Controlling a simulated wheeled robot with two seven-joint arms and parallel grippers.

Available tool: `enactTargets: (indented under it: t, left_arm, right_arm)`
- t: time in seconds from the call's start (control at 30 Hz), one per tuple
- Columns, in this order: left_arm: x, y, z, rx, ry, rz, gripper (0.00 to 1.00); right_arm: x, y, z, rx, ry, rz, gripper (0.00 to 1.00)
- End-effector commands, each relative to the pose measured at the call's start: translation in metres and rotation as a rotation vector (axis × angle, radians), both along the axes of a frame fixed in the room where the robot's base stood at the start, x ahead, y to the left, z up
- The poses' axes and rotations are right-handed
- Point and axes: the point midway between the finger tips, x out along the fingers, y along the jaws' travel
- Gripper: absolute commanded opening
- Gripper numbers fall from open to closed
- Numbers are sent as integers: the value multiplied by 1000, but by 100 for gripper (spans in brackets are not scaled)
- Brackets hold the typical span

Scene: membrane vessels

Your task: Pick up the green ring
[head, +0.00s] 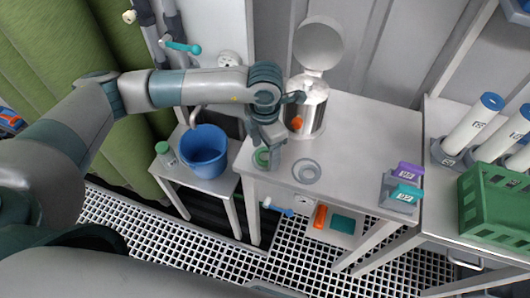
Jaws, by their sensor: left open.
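The green ring (260,158) lies near the left front corner of the grey table, partly hidden by my left gripper. My left gripper (268,157) is open and points down right over the ring. Its fingers are small here, and I cannot tell whether they touch the ring. A grey ring (306,171) lies flat on the table to the right of the green one. My right gripper is not in view.
A steel vessel (311,112) with its round lid (318,43) raised stands behind the gripper. A blue bucket (203,151) and a green-capped bottle (165,153) are on a lower stand at left. Purple and teal blocks (406,180) sit at the table's right. The table's middle is clear.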

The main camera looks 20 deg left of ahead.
Motion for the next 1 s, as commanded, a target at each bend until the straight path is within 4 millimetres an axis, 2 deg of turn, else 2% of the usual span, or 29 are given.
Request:
enactTargets:
  t: [0.13,0.43,0.47,0.63,1.0]
  left_arm:
    - [0,0,-1,0,0,0,64]
    - [0,0,-1,0,0,0,64]
    - [0,0,-1,0,0,0,62]
    - [0,0,-1,0,0,0,21]
    - [1,0,1,-1,-1,0,21]
  right_arm:
    - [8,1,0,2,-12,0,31]
    - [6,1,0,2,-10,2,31]
    - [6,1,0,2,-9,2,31]
    - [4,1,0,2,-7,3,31]
    - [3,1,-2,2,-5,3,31]
